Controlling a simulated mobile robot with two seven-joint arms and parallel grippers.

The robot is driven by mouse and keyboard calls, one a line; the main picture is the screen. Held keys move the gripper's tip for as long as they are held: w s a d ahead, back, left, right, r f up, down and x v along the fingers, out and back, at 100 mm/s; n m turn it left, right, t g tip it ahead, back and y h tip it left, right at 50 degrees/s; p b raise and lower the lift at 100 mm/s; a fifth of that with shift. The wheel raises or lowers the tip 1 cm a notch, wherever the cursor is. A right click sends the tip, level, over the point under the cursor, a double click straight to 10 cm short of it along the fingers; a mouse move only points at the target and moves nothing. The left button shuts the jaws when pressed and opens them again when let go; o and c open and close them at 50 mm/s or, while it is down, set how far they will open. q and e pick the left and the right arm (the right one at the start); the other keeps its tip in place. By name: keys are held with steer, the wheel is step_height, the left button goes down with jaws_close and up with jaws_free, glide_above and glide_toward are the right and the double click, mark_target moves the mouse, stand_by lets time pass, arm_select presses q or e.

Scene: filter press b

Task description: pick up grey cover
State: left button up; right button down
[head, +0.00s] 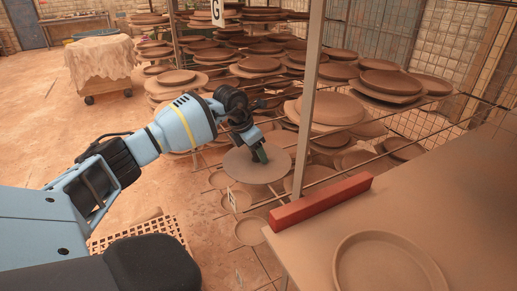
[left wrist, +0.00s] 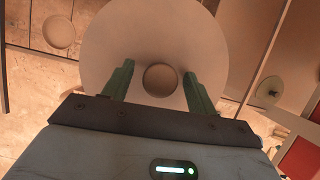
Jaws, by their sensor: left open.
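The grey cover (head: 241,168) is a flat round disc, at the middle of the head view beside the rack. It fills the upper middle of the left wrist view (left wrist: 150,30), with a round brownish knob (left wrist: 160,79) at its centre. My left gripper (head: 259,156) reaches down over the cover from the left. In the left wrist view its two green fingers (left wrist: 156,73) are open, one on each side of the knob, with a gap to it. I cannot tell how far the fingertips are above the disc. My right gripper is not in view.
A rack post (head: 308,95) stands just right of the cover. Shelves of brown plates (head: 330,108) lie behind. A red bar (head: 320,201) lies along the edge of the table (head: 440,190) at right, which holds a round dish (head: 388,265). A cloth-covered cart (head: 100,62) stands back left.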

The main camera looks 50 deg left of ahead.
arm_select(q)
steer(key=shift+w+f, duration=0.15)
steer(key=shift+f, duration=0.15)
steer(key=c, duration=1.1)
steer(key=shift+c, duration=0.5)
steer(key=shift+r, duration=0.2)
steer(key=shift+r, duration=0.6)
step_height(320, 180, up, 2)
steer(key=shift+r, duration=0.2)
steer(key=s+a, duration=0.1)
steer(key=a, duration=0.4)
steer(key=s+a+b, duration=0.1)
steer(key=s+a, duration=0.1)
steer(key=a, duration=0.3)
steer(key=s+a+r, duration=0.1)
steer(key=s+a, duration=0.1)
steer(key=a, duration=0.3)
steer(key=shift+s+a, duration=0.1)
